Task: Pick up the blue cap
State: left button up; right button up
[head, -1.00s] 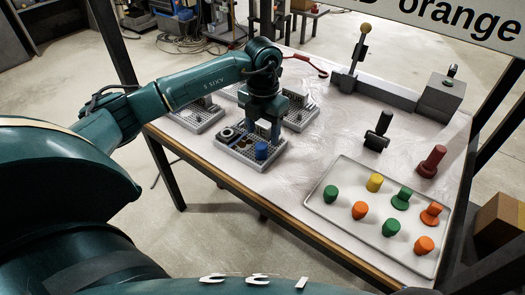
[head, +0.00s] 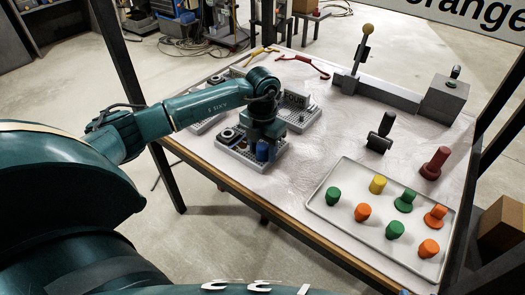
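The blue cap (head: 262,151) stands upright on the near grey perforated tray (head: 240,157) at the left of the table. My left gripper (head: 263,148) points down over this tray, its fingers low on either side of the cap. The gripper's body hides the top of the cap. I cannot tell whether the fingers touch it or have closed on it. My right gripper is out of view.
A pale tray (head: 322,208) at the front right holds several green, orange and yellow caps. A dark red cap (head: 435,163), a black handle (head: 381,132) and a grey lever fixture (head: 390,92) stand further right. The table's middle is clear.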

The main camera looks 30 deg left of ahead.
pick_arm(q)
jog(key=c, duration=0.8)
jog(key=shift+c, duration=0.2)
